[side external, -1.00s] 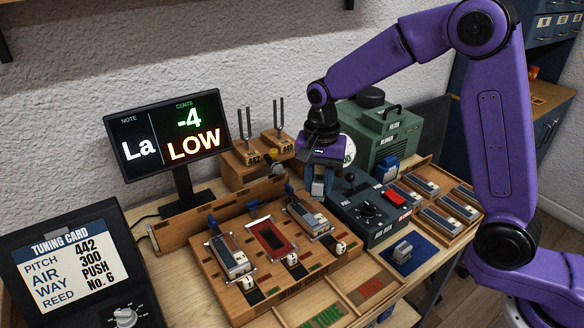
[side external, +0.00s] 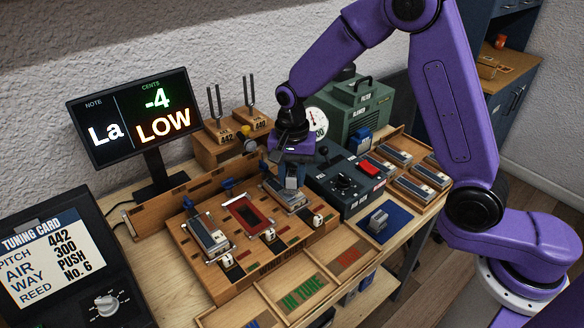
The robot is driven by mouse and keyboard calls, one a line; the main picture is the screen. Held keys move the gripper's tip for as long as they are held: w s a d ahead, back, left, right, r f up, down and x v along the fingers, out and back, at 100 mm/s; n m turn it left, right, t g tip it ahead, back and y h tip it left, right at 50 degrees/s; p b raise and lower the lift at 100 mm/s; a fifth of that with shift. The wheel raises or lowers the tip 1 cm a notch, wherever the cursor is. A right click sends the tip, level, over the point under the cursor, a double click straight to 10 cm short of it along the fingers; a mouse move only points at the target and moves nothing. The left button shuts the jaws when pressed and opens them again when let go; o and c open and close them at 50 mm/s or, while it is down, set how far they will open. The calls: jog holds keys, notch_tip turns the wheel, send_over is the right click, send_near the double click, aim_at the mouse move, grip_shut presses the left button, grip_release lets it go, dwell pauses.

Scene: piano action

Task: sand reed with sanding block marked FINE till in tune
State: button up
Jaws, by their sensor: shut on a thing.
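My gripper (side external: 292,183) is shut on a small grey-blue block, largely hidden between the fingers; no marking on it is readable. It is low over the right-hand reed plate (side external: 282,196) on the wooden bench block; I cannot tell whether they touch. A similar reed plate (side external: 207,238) sits at the left, and a red-framed slot (side external: 247,213) lies between them. The tuner screen (side external: 133,117) reads La, -4 cents, LOW. The tuning card (side external: 40,255) reads pitch 442, air 300, way PUSH, reed No. 6.
A dark wind box (side external: 345,180) with a lever and red switch stands just right of my gripper. A grey block (side external: 378,220) sits on a blue pad. More reed plates (side external: 410,188) lie in a tray at right. Tuning forks (side external: 248,95) and a green blower (side external: 365,105) stand behind.

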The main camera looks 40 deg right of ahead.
notch_tip(320, 180, down, 2)
jog(key=shift+f, duration=0.1)
jog(key=shift+a, duration=0.15)
jog(key=shift+a+f, duration=0.15)
jog(key=shift+a, duration=0.9)
jog(key=shift+d, duration=1.2)
jog(key=shift+r, duration=4.1)
